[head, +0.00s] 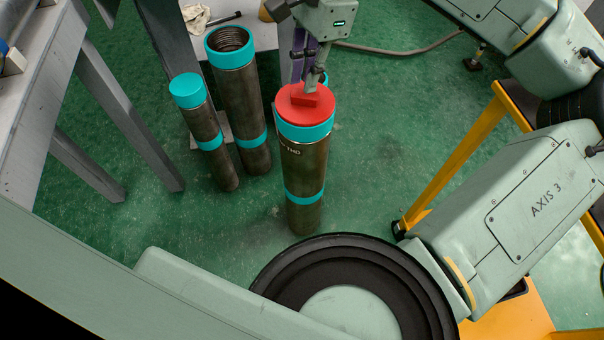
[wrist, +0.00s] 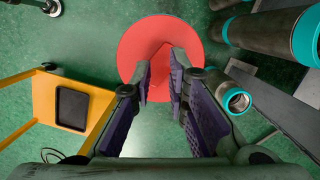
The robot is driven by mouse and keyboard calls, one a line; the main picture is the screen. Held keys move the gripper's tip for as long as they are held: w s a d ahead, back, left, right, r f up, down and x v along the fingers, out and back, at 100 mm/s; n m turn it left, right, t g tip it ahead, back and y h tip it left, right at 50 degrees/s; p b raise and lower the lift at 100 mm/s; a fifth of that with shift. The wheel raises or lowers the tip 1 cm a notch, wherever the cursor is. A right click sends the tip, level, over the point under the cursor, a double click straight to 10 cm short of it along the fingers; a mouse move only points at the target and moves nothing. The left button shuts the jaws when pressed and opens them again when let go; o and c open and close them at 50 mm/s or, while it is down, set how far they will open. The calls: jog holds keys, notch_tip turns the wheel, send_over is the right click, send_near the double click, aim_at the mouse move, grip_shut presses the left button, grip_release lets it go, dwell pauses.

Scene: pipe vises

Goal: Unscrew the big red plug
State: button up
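The big red plug (head: 305,103) is a round cap with a raised bar on top. It sits in the turquoise-collared mouth of an upright dark pipe (head: 307,165). In the wrist view the plug (wrist: 135,48) is a red disc beyond my fingertips. My gripper (head: 309,84) points down at the plug's raised bar from above. In the wrist view the fingertips of my gripper (wrist: 162,75) stand on both sides of the bar with a narrow gap between them. I cannot tell whether they touch the bar.
A turquoise-capped pipe (head: 200,130) and a taller open threaded pipe (head: 240,105) stand to the left. Another turquoise pipe end (wrist: 237,101) shows close to the plug. A grey table (head: 40,100) is at left, a yellow stand (head: 455,160) at right.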

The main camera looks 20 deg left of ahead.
aim_at(305, 103)
jog(key=m+b, duration=0.1)
jog(key=m, duration=0.2)
jog(key=shift+d+f+t, duration=0.1)
jog(key=shift+f+t, duration=0.05)
jog(key=shift+t, duration=0.15)
jog(key=shift+m+y+b, duration=0.3)
jog(key=shift+m+b, duration=0.05)
jog(key=shift+m, duration=0.55)
jog(key=m+b, duration=0.1)
jog(key=m, duration=0.2)
jog(key=shift+s+t, duration=0.1)
jog(key=shift+t, duration=0.3)
jog(key=shift+m+b, duration=0.6)
jog(key=shift+m, duration=0.5)
jog(key=shift+m+t+b, duration=0.4)
jog(key=shift+m+b, duration=0.2)
jog(key=shift+m, duration=0.6)
jog(key=m, duration=0.2)
jog(key=m+b, duration=0.1)
jog(key=m, duration=0.1)
jog(key=shift+s+r+t, duration=0.15)
jog(key=shift+r+t, duration=0.05)
jog(key=shift+t, duration=0.2)
jog(key=shift+b+x, duration=1.05)
jog(key=shift+x, duration=0.1)
